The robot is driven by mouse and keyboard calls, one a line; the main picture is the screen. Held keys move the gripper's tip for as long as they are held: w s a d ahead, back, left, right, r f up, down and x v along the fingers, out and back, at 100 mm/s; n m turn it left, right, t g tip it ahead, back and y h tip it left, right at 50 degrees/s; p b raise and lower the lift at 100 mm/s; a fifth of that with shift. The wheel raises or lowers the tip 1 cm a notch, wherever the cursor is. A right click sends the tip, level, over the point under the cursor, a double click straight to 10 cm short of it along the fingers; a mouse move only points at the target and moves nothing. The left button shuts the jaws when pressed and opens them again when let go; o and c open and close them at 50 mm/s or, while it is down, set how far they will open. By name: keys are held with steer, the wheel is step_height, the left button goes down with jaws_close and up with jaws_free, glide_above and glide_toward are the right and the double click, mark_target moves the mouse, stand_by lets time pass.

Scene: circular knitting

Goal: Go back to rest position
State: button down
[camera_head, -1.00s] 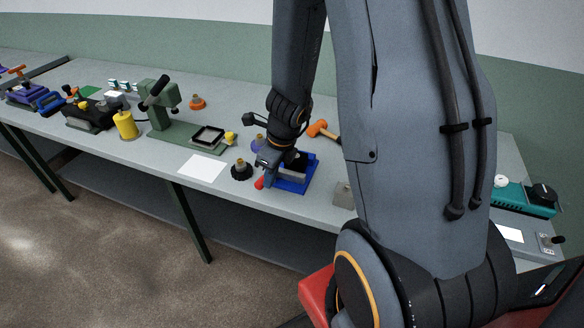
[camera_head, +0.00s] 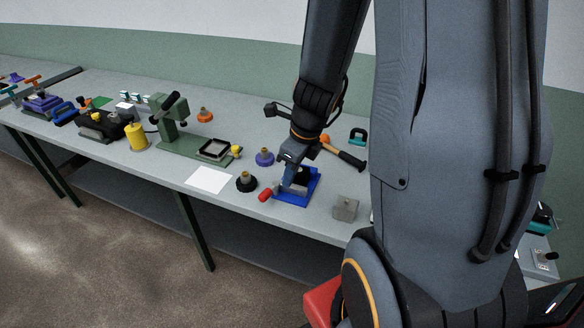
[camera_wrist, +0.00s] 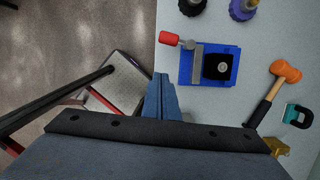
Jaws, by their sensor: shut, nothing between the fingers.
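My gripper (camera_head: 287,177) is at the end of my arm over the long grey bench, beside and partly in front of a blue fixture (camera_head: 311,190) in the head view. In the wrist view its fingers (camera_wrist: 161,84) are together with nothing between them, above the bench's front edge. The blue fixture also shows there, to the right of the fingertips (camera_wrist: 233,51). It bears a black block (camera_wrist: 218,66), a grey bar and a red-handled lever (camera_wrist: 169,38). The fingers look clear of it.
On the bench (camera_head: 330,222) near my gripper are a black knob-like piece (camera_head: 246,182), a purple one (camera_head: 264,157), an orange-headed hammer (camera_head: 349,158) and a grey block (camera_head: 345,208). A green press (camera_head: 168,122) stands further left.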

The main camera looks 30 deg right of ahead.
steer(key=shift+v, duration=1.05)
steer(key=s+a+f+n+b, duration=0.1)
steer(key=a+f+n+b, duration=0.2)
steer(key=n, duration=1.1)
steer(key=s+a+f+n+h+b, duration=0.1)
steer(key=s+a+f+n+b, duration=0.1)
steer(key=n+b, duration=0.6)
steer(key=a+f+n, duration=0.1)
steer(key=n, duration=0.6)
steer(key=shift+a+f+g+h, duration=0.3)
steer(key=shift+a+f+g, duration=0.1)
